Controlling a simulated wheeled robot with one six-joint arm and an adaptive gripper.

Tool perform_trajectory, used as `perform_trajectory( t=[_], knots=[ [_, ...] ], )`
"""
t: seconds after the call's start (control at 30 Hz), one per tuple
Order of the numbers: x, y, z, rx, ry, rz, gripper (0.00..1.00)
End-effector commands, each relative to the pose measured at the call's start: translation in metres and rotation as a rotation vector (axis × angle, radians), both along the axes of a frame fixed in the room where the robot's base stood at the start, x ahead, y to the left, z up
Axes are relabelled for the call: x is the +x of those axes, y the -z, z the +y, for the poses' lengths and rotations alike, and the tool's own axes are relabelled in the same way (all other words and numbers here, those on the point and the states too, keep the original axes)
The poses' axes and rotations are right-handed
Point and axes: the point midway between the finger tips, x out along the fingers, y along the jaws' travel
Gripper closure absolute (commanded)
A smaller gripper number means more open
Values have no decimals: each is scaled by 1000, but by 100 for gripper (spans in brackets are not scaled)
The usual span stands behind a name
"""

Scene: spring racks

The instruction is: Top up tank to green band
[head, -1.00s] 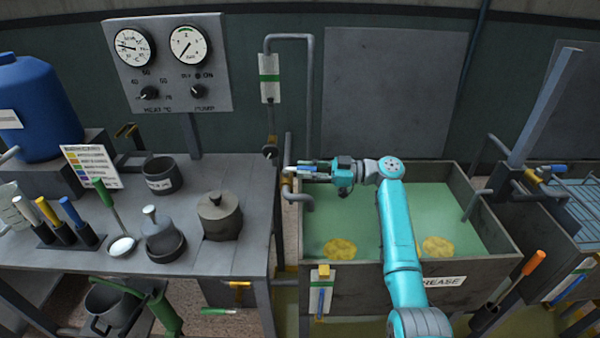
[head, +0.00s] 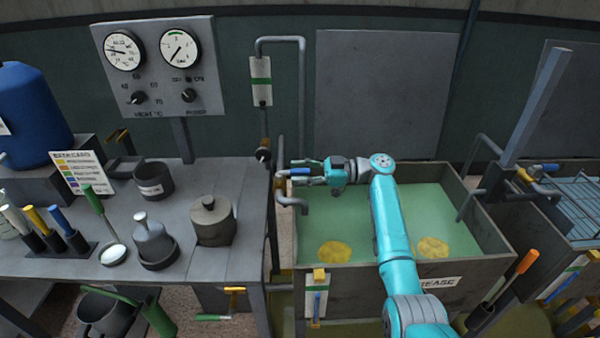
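The tank (head: 395,283) is an open grey trough of green liquid with two yellow patches; its front label is partly hidden by my arm. A sight gauge (head: 317,294) with a blue column and a green band hangs on its front left. A bent fill pipe (head: 291,203) ends over its left rim, with a blue valve lever (head: 299,171) at its top. My gripper (head: 300,171) points left above the tank's back left corner. Its fingers are apart, one above and one below the blue lever; I cannot tell if they touch it.
A bench (head: 235,245) on the left carries pots, a ladle and colored-handled tools. A gauge panel (head: 160,68) and a green-banded pipe plate (head: 260,82) are on the wall. A second tank with a rack (head: 578,200) stands right. An orange-handled tool (head: 527,262) stands between.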

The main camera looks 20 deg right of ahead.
Motion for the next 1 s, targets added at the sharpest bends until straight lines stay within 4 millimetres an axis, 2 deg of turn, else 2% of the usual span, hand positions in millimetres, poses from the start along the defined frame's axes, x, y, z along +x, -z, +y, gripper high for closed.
perform_trajectory(
  t=[0.2,0.33,0.8,1.0],
  knots=[
    [0,-1,-1,1,1,-1,52],
    [-2,-1,-11,0,2,-1,52],
    [-26,-1,-93,0,2,0,52],
    [-32,0,-112,0,1,0,52]
  ],
)
